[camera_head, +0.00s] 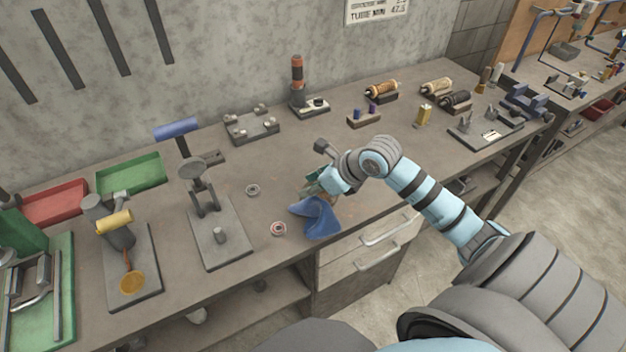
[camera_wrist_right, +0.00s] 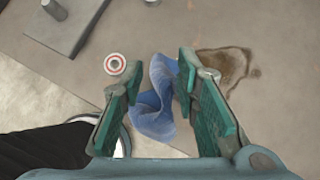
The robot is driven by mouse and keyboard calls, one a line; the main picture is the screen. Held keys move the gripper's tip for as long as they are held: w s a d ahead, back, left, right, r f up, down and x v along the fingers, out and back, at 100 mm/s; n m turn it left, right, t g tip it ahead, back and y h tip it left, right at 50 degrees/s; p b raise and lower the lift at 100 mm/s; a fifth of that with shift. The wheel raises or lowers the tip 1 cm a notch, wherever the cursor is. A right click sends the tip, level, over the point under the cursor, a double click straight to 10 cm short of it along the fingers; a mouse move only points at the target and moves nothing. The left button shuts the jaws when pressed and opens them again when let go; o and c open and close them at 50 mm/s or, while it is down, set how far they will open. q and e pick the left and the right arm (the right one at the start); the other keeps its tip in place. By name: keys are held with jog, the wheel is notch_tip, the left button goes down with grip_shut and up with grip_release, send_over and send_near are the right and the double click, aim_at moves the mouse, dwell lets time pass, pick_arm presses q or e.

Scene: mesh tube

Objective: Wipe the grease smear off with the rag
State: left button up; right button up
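The blue rag (camera_head: 318,217) lies crumpled near the front edge of the workbench; it also shows in the right wrist view (camera_wrist_right: 153,108). My right gripper (camera_head: 316,187) is over the bench at the rag. In the right wrist view its two green fingers (camera_wrist_right: 158,66) stand wide apart, with the rag showing between them and partly hidden by the right-hand finger. The brown grease smear (camera_wrist_right: 228,66) is on the bench just right of that finger; I cannot make it out in the head view, where my arm covers that area. My left gripper is not in view.
A red-and-white ringed piece (camera_head: 279,229) lies left of the rag, and a grey ring (camera_head: 253,190) lies farther back. A grey stand (camera_head: 220,238) is farther left. Spools (camera_head: 382,90) and small blocks stand at the back right. The bench right of my gripper is mostly clear.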

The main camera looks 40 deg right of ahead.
jog(key=o, duration=0.7)
jog(key=shift+s, duration=0.15)
jog(key=shift+f, duration=0.1)
jog(key=shift+f+b, duration=1.95)
jog(key=shift+c, duration=0.3)
jog(key=shift+r, duration=0.1)
grip_shut()
